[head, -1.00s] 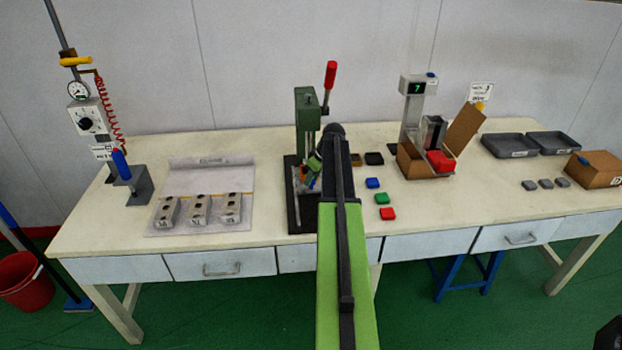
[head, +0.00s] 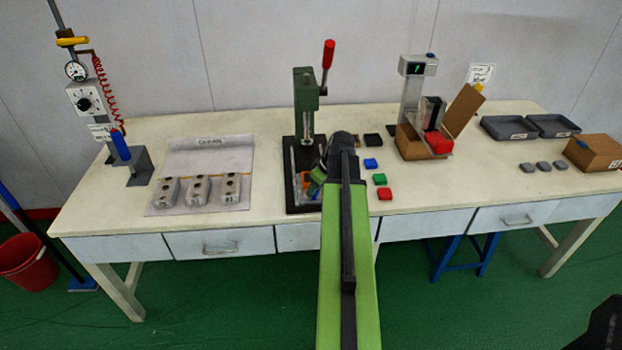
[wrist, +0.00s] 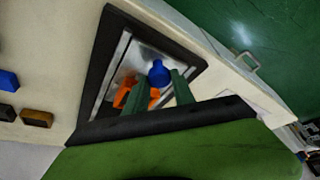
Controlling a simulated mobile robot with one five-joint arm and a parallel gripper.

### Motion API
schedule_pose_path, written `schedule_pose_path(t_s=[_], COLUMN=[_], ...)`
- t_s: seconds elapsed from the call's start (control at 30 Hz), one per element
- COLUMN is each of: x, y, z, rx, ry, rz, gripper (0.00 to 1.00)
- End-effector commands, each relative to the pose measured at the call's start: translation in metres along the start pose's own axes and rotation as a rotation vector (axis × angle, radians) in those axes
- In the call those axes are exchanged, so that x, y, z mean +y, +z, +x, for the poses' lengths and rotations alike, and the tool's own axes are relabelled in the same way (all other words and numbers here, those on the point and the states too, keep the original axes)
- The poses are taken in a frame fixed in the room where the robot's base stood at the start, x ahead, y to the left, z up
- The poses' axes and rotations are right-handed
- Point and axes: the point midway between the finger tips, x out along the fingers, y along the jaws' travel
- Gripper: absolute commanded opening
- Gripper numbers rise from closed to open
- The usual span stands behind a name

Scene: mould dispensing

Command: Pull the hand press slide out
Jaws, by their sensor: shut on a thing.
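The green hand press (head: 305,105) stands on a black base (head: 292,205) in the middle of the table, its red-tipped lever up. The silver slide (wrist: 118,65) lies on the base in the wrist view. A blue knob (wrist: 158,74) stands at the slide, with orange parts (wrist: 124,92) beside it. My gripper (wrist: 159,84) reaches over the front part of the base, with its two green fingers on either side of the knob, shut on it. In the head view my gripper (head: 316,182) and arm partly hide the slide and the base's right side.
Blue, green and red blocks (head: 380,180) lie close to the right of my arm. Three metal moulds (head: 198,190) lie on a sheet to the left. A scale with a cardboard box (head: 410,143) stands at the right. The table front between moulds and press is clear.

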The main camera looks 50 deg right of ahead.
Motion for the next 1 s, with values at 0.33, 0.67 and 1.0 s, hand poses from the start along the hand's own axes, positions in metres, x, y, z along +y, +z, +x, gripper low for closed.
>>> schedule_pose_path(t_s=[0.33, 0.67, 1.0], x=[-0.021, -0.023, -0.023], y=[0.019, 0.021, 0.020], z=[-0.008, -0.008, -0.008], rx=[0.000, -0.005, -0.003], ry=[-0.001, -0.004, -0.002], rz=[-0.001, -0.001, -0.002], gripper=[0.00, 0.00, 0.51])
